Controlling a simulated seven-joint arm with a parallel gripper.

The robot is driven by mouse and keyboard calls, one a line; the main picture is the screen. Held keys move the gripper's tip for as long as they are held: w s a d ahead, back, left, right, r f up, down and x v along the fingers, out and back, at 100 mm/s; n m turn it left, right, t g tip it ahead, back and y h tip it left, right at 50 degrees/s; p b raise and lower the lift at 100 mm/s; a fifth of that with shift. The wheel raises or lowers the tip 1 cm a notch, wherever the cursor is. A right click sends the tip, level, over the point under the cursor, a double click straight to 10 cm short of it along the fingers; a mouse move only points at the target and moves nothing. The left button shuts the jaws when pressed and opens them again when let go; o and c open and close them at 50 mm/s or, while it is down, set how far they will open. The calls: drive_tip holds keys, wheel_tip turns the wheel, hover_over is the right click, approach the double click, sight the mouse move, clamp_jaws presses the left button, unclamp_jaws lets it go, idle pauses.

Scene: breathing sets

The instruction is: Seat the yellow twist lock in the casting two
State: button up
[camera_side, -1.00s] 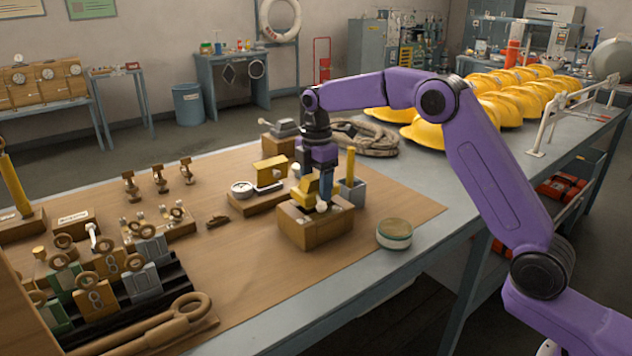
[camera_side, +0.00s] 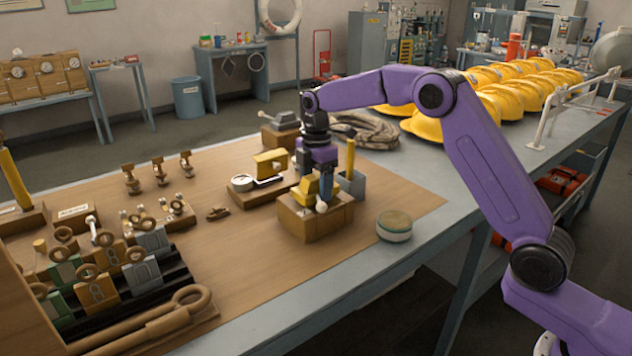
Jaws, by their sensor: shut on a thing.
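The yellow twist lock (camera_side: 308,189) is at the top of a brown block-shaped casting (camera_side: 312,224), near the middle of the bench. My gripper (camera_side: 325,190) points down over this block and is shut on the twist lock. A pale rounded part shows at the block's top, beside the fingers. The fingers and the lock hide the block's opening, so I cannot tell how deep the lock sits. I cannot read a number on the block.
A grey holder (camera_side: 351,186) with a yellow upright stands close behind right of the block. A dial gauge stand (camera_side: 258,190) is to the left, a round tin (camera_side: 394,226) to the right. A rack of tagged parts (camera_side: 105,265) fills the left front. Bare board lies between.

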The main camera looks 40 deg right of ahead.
drive_tip(key=shift+f, duration=0.25)
drive_tip(key=o, duration=1.6)
drive_tip(key=shift+f, duration=0.1)
wheel_tip(320, 180, up, 18)
drive_tip(key=shift+f, duration=0.25)
drive_tip(key=shift+s, duration=0.1)
